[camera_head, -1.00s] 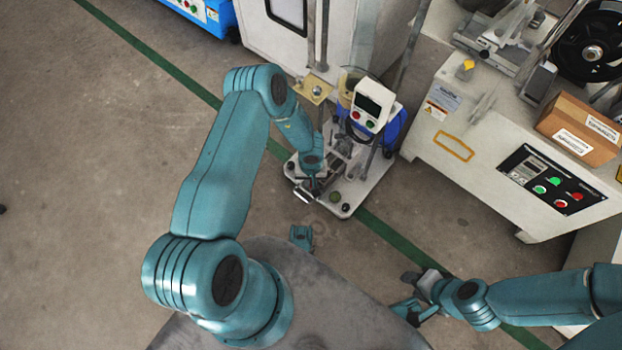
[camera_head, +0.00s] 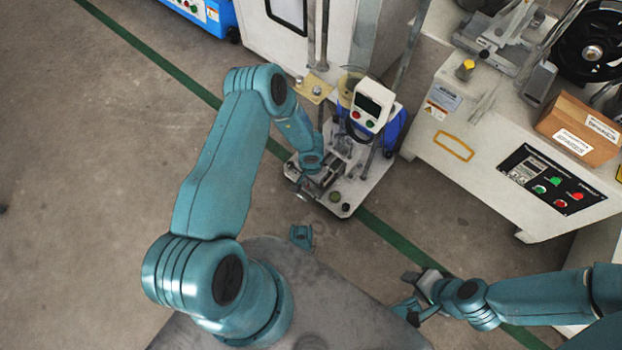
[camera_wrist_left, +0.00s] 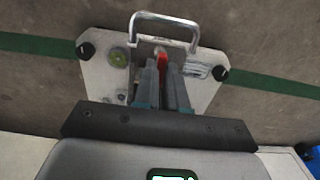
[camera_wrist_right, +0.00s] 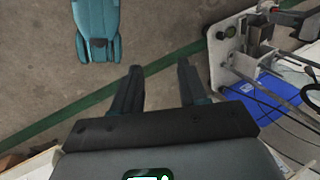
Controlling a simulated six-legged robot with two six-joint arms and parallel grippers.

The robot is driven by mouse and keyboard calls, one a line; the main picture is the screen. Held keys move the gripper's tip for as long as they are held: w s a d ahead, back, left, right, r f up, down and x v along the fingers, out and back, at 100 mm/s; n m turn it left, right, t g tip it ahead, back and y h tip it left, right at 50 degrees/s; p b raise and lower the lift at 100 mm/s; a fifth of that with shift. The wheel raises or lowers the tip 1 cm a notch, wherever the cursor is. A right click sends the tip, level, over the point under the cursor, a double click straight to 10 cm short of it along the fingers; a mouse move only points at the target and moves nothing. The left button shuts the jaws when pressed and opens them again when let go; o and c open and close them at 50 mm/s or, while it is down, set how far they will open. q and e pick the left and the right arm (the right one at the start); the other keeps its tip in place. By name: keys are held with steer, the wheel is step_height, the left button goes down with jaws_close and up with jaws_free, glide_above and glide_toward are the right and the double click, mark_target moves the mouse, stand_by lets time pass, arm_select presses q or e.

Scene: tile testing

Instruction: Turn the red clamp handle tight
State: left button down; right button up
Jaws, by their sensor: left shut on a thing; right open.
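The red clamp handle (camera_wrist_left: 162,62) shows as a small red piece between my left gripper's fingers in the left wrist view. My left gripper (camera_wrist_left: 160,72) is shut on it, and the fingers hide most of the handle. In the head view my left gripper (camera_head: 312,180) is over the front of the tile testing machine's base plate (camera_head: 352,203); the red handle cannot be made out there. My right gripper (camera_wrist_right: 158,72) is open and empty, well apart from the machine. It also shows at the lower right of the head view (camera_head: 412,296).
The machine has a white display box (camera_head: 371,105) and a chrome front handle (camera_wrist_left: 165,18). A white cabinet (camera_head: 455,150) with a cardboard box (camera_head: 578,128) stands to the right. A green line (camera_head: 160,65) crosses the floor, which is clear at the left.

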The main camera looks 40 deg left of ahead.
arm_select(q)
steer(key=c, duration=1.4)
jaws_free()
steer(key=shift+c, duration=0.2)
steer(key=shift+r+p, duration=0.3)
step_height(320, 180, up, 7)
steer(key=p, duration=0.5)
steer(key=shift+f+p, duration=0.2)
steer(key=shift+p, duration=0.2)
arm_select(e)
steer(key=shift+n+g, duration=0.3)
steer(key=r, duration=0.2)
steer(key=s+r, duration=0.1)
steer(key=a+r, duration=0.1)
steer(key=r, duration=0.1)
steer(key=shift+s+a+r, duration=0.1)
steer(key=shift+s+r, duration=0.05)
steer(key=shift+r, duration=0.15)
arm_select(q)
steer(key=shift+f, duration=0.1)
